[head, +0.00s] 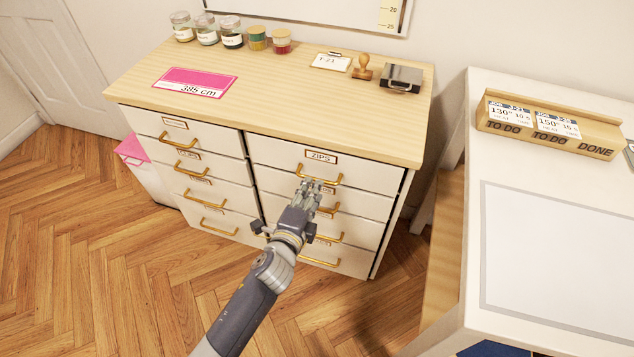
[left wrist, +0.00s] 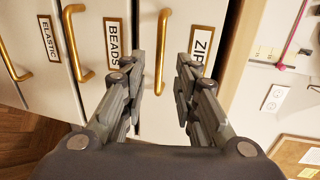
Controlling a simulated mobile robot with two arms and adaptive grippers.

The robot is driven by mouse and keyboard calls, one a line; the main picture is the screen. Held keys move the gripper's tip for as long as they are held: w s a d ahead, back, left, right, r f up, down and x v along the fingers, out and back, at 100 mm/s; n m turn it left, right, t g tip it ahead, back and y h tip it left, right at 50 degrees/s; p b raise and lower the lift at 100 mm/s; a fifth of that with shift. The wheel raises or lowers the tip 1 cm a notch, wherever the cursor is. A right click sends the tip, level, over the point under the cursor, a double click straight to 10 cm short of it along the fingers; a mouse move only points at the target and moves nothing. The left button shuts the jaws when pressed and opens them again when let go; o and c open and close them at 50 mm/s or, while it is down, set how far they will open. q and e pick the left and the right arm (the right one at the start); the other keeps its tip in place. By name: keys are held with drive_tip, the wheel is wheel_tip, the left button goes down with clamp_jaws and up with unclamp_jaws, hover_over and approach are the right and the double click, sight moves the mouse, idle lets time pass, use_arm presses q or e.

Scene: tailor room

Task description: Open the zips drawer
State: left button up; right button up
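The zips drawer (head: 285,155) is the top right drawer of a white cabinet and sits closed, flush with the drawers around it. Its label (head: 320,156) reads ZIPS and its gold bar handle (head: 318,178) is below that. My left gripper (head: 312,187) is in front of this handle and hides part of it. In the left wrist view the fingers of my left gripper (left wrist: 162,80) are spread apart. The zips handle (left wrist: 162,45) appears in the gap between them, with the ZIPS label (left wrist: 202,42) to the right. I cannot tell whether a finger touches the handle. My right gripper is out of view.
Below are more closed drawers with gold handles, one labelled BEADS (left wrist: 114,42). The wooden cabinet top (head: 270,100) holds jars, a pink card (head: 195,82), a clipboard and a stamp. A white table (head: 465,230) stands close on the right. Wooden floor (head: 90,260) is clear at left.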

use_arm(q)
drive_tip(key=x, duration=0.4)
drive_tip(key=shift+w+d+f, duration=0.1)
drive_tip(key=shift+w, duration=0.15)
clamp_jaws()
